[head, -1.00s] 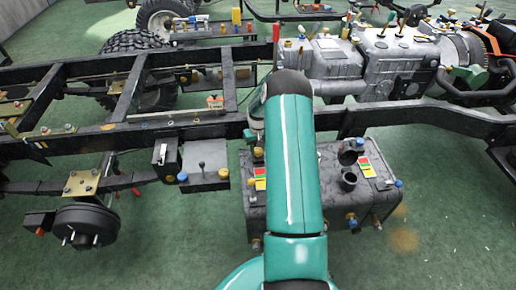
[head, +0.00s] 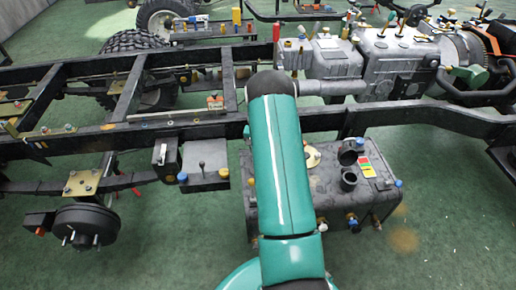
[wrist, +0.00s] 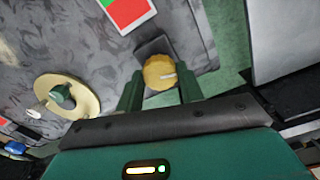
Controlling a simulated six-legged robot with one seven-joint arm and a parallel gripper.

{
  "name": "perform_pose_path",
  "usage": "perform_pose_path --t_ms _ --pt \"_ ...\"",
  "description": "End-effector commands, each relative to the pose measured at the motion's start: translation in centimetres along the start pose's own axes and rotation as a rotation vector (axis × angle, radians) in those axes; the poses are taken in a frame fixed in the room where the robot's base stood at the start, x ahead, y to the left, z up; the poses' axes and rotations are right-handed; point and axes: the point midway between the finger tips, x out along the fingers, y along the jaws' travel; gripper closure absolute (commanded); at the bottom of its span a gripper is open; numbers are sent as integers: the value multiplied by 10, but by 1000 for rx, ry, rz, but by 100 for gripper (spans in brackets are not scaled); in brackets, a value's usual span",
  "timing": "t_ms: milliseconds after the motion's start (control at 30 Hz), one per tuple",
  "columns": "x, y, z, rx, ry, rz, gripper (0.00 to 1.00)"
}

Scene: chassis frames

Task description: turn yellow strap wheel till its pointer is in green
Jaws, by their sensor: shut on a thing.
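The yellow strap wheel (wrist: 153,72) shows in the wrist view as a small round knob on a dark square bracket. A short white pointer (wrist: 168,76) on its face points right. My gripper (wrist: 160,79) has one dark green finger on each side of the wheel and is shut on it. A label plate (wrist: 130,14), mostly red with some green at its upper corner, lies above and left of the wheel. I cannot tell whether that is the pointer's scale.
The grey tank (head: 325,198) sits under the dark chassis rail (head: 400,115). A round brass plate (wrist: 67,98) with a green knob lies left of the wheel in the wrist view. A dark pipe stub (head: 349,181) stands on the tank. Green floor (head: 450,220) is clear at right.

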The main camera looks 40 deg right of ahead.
Motion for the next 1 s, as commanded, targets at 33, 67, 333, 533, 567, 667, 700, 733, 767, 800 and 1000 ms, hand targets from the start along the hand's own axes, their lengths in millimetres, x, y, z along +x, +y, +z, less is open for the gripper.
perform_pose_path --t_ms 33,67,333,533,567,667,700,733,767,800,1000 --pt "0 0 -1 1 2 0 86" --pt "0 0 -1 1 2 0 86" --pt "0 0 -1 0 3 0 51" --pt "0 0 0 -1 1 0 41" --pt "0 0 0 -1 1 0 41" --pt "-1 0 0 -1 1 0 41" --pt "-2 0 0 -1 1 0 41" --pt "-3 0 0 -1 2 0 41" --pt "-5 0 -1 -1 2 0 41" --pt "-9 0 -1 -1 3 -1 41" --pt "-46 -1 -2 -1 6 -2 41"
